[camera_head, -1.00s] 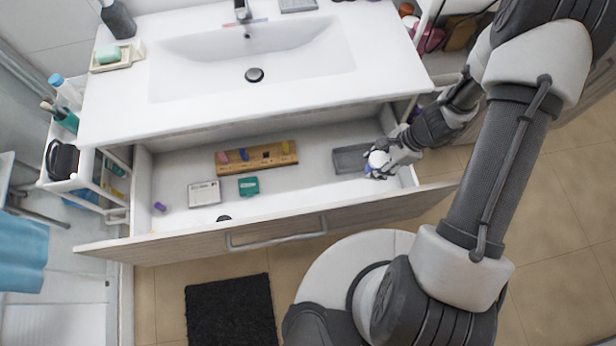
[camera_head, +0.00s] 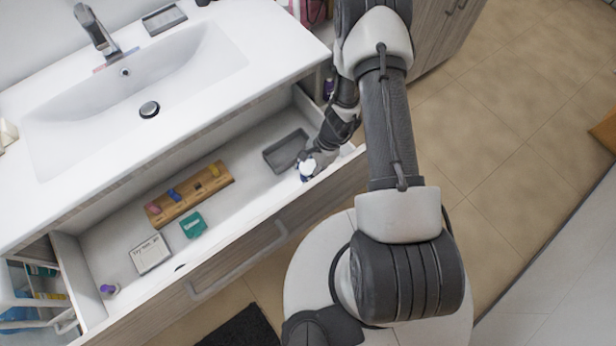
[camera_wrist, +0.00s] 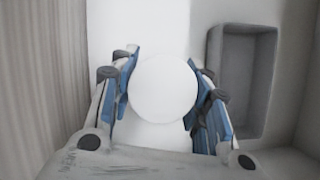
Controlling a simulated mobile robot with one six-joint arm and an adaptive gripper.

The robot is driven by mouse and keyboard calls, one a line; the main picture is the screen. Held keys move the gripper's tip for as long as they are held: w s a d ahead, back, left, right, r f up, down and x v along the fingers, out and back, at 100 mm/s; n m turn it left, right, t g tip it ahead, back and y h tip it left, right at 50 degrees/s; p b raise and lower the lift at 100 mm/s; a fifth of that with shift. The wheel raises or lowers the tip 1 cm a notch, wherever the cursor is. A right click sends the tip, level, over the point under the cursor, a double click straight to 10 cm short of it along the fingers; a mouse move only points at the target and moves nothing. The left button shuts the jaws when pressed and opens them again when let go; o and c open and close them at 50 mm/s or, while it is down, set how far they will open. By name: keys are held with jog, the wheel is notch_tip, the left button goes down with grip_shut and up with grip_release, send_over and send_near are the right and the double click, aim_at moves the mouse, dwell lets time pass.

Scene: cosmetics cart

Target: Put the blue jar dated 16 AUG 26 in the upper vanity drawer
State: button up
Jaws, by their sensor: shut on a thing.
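A jar with a round white lid (camera_wrist: 163,88) sits between the blue pads of my gripper (camera_wrist: 162,95) in the wrist view. My gripper is shut on it. In the head view my gripper (camera_head: 309,170) and the jar's white lid (camera_head: 307,167) are inside the right end of the open upper vanity drawer (camera_head: 238,205), near its front wall. A little blue shows below the lid there. The date on the jar is hidden, and I cannot tell whether the jar touches the drawer floor.
A grey tray (camera_head: 286,151) lies in the drawer beside my gripper; it also shows in the wrist view (camera_wrist: 241,80). A wooden holder (camera_head: 190,194), green box (camera_head: 193,225), small sign (camera_head: 150,254) and purple item (camera_head: 109,289) lie farther left. The countertop (camera_head: 235,95) overhangs the drawer's back.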

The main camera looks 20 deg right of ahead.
jog(key=shift+f+b, duration=0.75)
jog(key=shift+f, duration=1.3)
jog(key=shift+f, duration=0.15)
jog(key=o, duration=1.1)
jog(key=shift+o, duration=0.2)
